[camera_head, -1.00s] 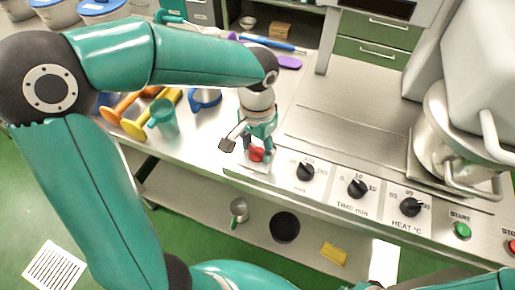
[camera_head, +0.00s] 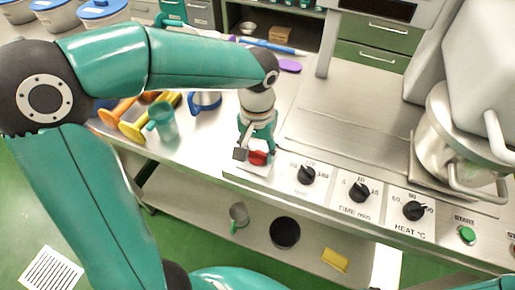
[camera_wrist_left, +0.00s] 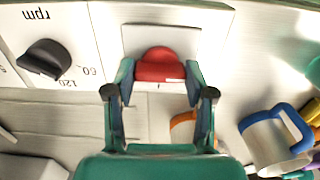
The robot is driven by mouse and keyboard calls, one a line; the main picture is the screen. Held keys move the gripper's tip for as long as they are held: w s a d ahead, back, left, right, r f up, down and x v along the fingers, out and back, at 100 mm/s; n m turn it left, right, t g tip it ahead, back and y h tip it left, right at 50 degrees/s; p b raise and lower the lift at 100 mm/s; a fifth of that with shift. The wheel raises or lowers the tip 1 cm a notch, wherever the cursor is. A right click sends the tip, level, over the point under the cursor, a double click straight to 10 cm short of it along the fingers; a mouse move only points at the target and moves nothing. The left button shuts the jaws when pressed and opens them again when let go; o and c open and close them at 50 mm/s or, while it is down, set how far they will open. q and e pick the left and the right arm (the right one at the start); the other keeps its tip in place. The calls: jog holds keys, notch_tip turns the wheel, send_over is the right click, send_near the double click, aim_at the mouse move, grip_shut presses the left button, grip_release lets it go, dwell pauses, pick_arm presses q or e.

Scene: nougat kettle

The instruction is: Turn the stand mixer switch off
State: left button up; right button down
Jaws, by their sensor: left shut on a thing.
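The red switch knob (camera_head: 258,158) sits on a white plate at the left end of the mixer's control panel. My left gripper (camera_head: 254,152) points down over it, with a dark fingertip to its left. In the left wrist view the red knob (camera_wrist_left: 160,64) lies between the two fingers of my left gripper (camera_wrist_left: 158,76), which is shut on it. A small dark mark shows on the plate below the knob in that view; other markings around it are hidden. My right gripper is not in view.
Black dials (camera_head: 306,174) for speed, time and heat line the panel to the right, then a green start button (camera_head: 467,235). A steel kettle (camera_head: 450,150) stands at the right.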

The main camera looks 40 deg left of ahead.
aim_at(258, 151)
pick_arm(q)
jog(key=o, duration=1.2)
jog(key=shift+c, duration=0.2)
jog(key=shift+r, duration=0.1)
notch_tip(258, 151, up, 12)
